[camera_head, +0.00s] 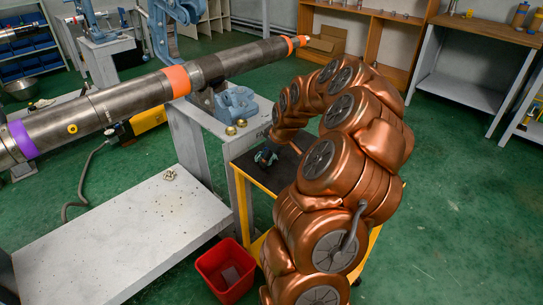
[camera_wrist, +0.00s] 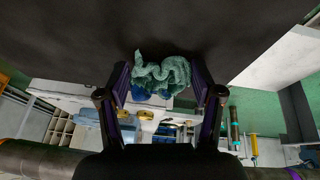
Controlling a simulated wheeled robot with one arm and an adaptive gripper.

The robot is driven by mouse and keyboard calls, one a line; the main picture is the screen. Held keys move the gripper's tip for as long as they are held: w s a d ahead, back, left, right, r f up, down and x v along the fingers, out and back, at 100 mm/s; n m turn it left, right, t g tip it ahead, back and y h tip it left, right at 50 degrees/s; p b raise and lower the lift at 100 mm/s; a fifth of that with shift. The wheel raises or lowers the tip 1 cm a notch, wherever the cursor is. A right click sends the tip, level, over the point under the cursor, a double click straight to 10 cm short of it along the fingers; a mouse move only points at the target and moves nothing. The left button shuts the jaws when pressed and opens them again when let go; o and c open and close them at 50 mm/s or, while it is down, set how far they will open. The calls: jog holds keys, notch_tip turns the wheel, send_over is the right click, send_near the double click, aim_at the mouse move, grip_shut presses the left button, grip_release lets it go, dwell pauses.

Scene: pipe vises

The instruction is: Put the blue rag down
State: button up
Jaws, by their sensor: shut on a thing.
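The blue rag (camera_wrist: 163,73) is a crumpled teal-blue cloth between the two fingers of my gripper (camera_wrist: 160,80) in the wrist view. The gripper is shut on it, and folds stick out past the fingertips. In the head view my gripper (camera_head: 266,157) is small and dark, at the cart's dark top (camera_head: 262,177). That top also fills the upper part of the wrist view (camera_wrist: 160,25). The rag is close to this surface; I cannot tell whether it touches. My arm hides much of the cart.
A long pipe (camera_head: 125,102) with orange bands rests in a blue vise (camera_head: 236,103) left of the cart. A red bin (camera_head: 226,270) stands on the floor by the cart. A grey low table (camera_head: 130,235) lies left. Green floor is clear on the right.

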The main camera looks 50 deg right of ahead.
jog(key=shift+f, duration=0.25)
jog(key=shift+s+f+b, duration=0.1)
jog(key=shift+f+b, duration=0.15)
jog(key=shift+b, duration=0.15)
jog(key=shift+f, duration=0.1)
jog(key=shift+c, duration=0.8)
jog(key=o, duration=1.3)
jog(key=shift+f, duration=0.1)
jog(key=shift+c, duration=0.2)
jog(key=shift+r, duration=0.2)
jog(key=shift+r+p, duration=0.3)
jog(key=v, duration=1.2)
jog(key=shift+r, duration=0.3)
